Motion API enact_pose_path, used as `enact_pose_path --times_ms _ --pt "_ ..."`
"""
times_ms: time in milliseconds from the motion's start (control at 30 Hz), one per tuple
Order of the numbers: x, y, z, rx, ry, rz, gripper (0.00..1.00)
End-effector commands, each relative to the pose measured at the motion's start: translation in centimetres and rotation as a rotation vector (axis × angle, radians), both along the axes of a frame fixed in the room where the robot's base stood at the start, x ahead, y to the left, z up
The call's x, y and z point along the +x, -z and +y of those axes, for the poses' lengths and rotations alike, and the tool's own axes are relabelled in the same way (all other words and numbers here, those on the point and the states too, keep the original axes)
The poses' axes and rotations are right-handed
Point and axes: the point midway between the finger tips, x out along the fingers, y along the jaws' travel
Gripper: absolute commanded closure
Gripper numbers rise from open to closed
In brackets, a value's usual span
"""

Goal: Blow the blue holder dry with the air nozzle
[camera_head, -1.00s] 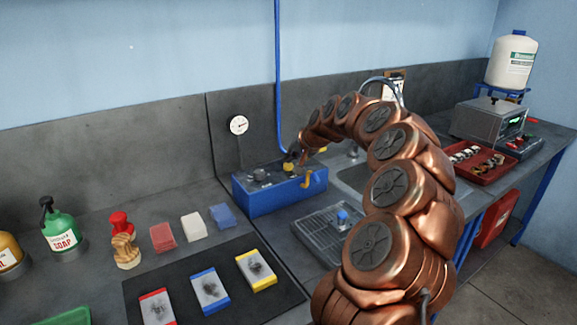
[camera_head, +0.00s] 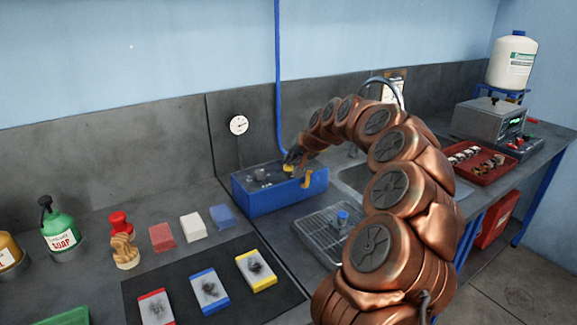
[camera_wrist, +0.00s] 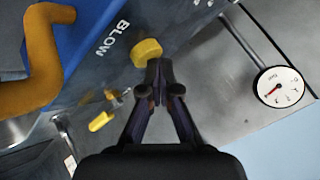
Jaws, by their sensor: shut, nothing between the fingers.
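The blue holder (camera_head: 342,216) appears as a small blue piece standing on the metal drain rack (camera_head: 312,240), partly beside my arm. The blue blower box (camera_head: 258,200) stands behind the rack. A bent yellow air nozzle (camera_head: 306,179) comes out of its front; the nozzle (camera_wrist: 42,55) is large at the left of the wrist view. My gripper (camera_wrist: 157,72) is shut and empty. Its tips are close to a round yellow button (camera_wrist: 146,53) by the word BLOW; I cannot tell whether they touch it. In the head view my gripper (camera_head: 291,158) is over the box.
A dial gauge (camera_head: 238,125) is on the back wall. A sink (camera_head: 355,178) lies behind my arm. Three plates with coloured edges lie on the dark mat (camera_head: 185,275). Soap bottle (camera_head: 61,232) and sponge-like blocks (camera_head: 192,227) stand left. A red tray (camera_head: 483,172) is at right.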

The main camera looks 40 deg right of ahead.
Motion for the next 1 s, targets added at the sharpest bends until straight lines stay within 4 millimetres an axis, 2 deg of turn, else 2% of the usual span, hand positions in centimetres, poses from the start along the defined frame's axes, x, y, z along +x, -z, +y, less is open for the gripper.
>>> enact_pose_path --times_ms 700,1000 --pt "0.0 0.5 0.0 0.001 -0.001 0.001 1.00" --pt "0.0 -0.5 0.0 0.000 -0.001 0.001 1.00"
